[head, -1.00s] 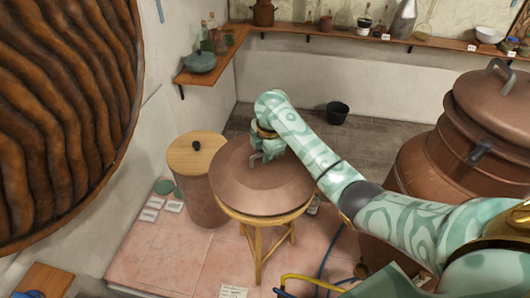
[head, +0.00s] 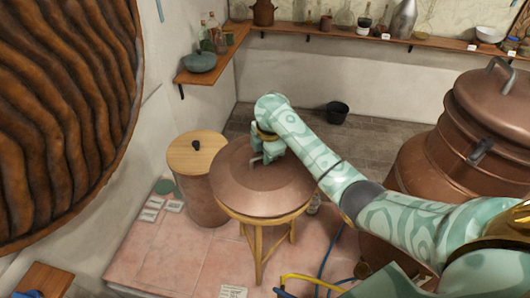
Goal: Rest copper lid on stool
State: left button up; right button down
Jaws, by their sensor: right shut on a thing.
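The copper lid (head: 285,194) is a wide, shallow cone and lies on top of the wooden stool (head: 258,238), covering most of its seat. It looks about level and touching the seat. My right gripper (head: 258,161) is shut on the lid's handle near its centre; my own arm hides part of the handle. My left gripper is not in the head view.
A copper drum with a wooden top (head: 196,150) stands close to the left of the stool. A large copper still (head: 445,150) fills the right side. A blue hose (head: 326,262) and yellow pipe (head: 310,279) lie in front. A black bucket (head: 337,112) stands behind.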

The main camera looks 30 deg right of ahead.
aim_at(270, 170)
jog(key=shift+f, duration=0.2)
dwell(0.7)
jog(key=c, duration=1.4)
grip_release()
jog(key=shift+s, duration=0.1)
jog(key=s+r, duration=0.1)
jog(key=r, duration=0.4)
jog(key=s+r, duration=0.1)
jog(key=r, duration=0.4)
jog(key=s+r, duration=0.1)
jog(key=r, duration=0.5)
jog(key=shift+d, duration=0.1)
jog(key=shift+s+f, duration=0.1)
